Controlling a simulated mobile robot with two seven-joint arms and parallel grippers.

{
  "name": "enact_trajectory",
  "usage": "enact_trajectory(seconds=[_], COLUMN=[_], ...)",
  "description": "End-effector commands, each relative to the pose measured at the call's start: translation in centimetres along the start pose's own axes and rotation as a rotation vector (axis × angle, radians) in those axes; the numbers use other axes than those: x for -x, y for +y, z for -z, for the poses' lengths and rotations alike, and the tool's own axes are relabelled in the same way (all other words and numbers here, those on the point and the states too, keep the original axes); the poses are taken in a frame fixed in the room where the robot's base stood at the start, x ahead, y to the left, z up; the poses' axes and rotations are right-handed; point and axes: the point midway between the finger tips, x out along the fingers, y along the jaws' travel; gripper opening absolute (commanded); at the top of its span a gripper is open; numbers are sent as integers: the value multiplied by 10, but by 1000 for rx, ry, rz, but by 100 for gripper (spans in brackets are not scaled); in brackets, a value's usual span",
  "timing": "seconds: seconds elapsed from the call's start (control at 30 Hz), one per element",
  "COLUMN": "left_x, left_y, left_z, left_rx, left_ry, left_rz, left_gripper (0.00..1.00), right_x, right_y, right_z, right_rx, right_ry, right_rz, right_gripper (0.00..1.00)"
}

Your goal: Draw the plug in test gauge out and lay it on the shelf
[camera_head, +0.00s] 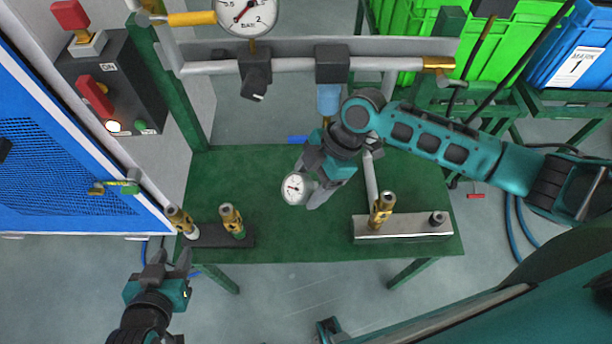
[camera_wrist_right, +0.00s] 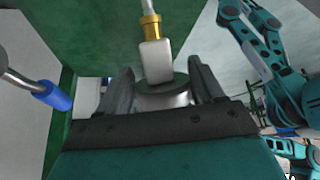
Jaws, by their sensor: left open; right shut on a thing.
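The small round white-faced test gauge (camera_head: 293,188) is over the green shelf (camera_head: 330,251) in the head view. My right gripper (camera_head: 309,187) is shut on it. In the right wrist view the gauge body (camera_wrist_right: 165,95) sits between the two fingers, with a pale block, a brass collar (camera_wrist_right: 151,27) and a silver stem pointing away. The stem runs to the top edge, so its tip is hidden. My left gripper (camera_head: 168,262) is open and empty, in front of the shelf's left end.
A dark block (camera_head: 210,242) with brass fittings stands at the shelf's front left. A metal block (camera_head: 402,232) with a brass fitting (camera_head: 382,208) stands front right. A pipe with a large gauge (camera_head: 247,14) and valves crosses the back. The shelf's centre front is clear.

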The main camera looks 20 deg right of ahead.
Motion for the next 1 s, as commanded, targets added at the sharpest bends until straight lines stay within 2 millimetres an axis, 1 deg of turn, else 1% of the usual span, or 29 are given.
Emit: enact_trajectory(seconds=[0.33, 0.5, 0.7, 1.0], left_x=[0, 2, -10, -22], left_y=[0, -1, -2, -2], left_z=[1, 8, -2, -21], left_rx=[-1, -2, -3, -3], left_ry=[1, 6, 15, 13], left_rz=[1, 2, 3, 3], left_gripper=[41, 41, 41, 41], right_x=[0, 1, -20, -46], right_y=[1, 0, 1, 0], right_z=[-1, 0, -11, -25], right_rx=[-11, -11, -10, -9], right_ry=[5, 5, 6, 5], right_rz=[-5, -3, -4, -3], right_gripper=[24, 24, 24, 24])
